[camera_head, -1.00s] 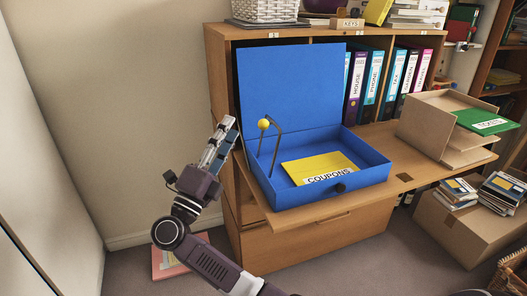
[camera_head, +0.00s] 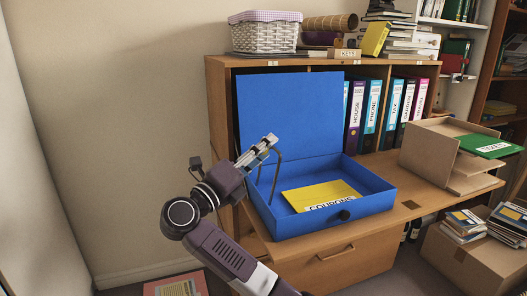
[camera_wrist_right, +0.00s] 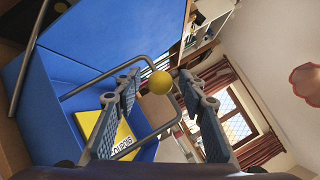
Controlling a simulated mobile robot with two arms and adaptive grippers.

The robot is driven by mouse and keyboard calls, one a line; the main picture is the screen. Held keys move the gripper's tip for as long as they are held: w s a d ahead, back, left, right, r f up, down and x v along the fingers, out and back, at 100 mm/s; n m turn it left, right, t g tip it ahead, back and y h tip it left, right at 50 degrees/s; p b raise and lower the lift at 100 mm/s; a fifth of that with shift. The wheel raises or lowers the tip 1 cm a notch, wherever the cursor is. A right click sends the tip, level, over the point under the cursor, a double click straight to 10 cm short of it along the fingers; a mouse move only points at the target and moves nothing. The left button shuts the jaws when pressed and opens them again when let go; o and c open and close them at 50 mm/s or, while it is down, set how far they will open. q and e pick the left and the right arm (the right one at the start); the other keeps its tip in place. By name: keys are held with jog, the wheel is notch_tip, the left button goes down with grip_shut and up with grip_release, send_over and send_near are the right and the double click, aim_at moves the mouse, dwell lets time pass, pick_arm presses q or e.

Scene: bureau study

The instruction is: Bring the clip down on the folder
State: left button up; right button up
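The yellow folder (camera_head: 322,194) labelled COUPONS lies in the open blue box file (camera_head: 377,200). The clip (camera_head: 277,172) is a thin grey bent bar standing raised inside the box, clear of the folder. My right gripper (camera_head: 270,141) is at the top of the clip, in front of the raised lid. In the wrist view its two fingers (camera_wrist_right: 159,74) are apart, one on each side of the knob, with gaps showing. My left gripper is out of view.
The box stands on a wooden bureau flap (camera_head: 412,206). A cardboard letter tray (camera_head: 430,160) with a green folder (camera_head: 486,145) stands to its right. Ring binders (camera_head: 373,115) stand behind. A white basket (camera_head: 264,36) is on top. Bare flap lies right of the box.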

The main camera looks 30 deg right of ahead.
grip_shut()
dwell(0.3)
jog(key=shift+d, duration=0.15)
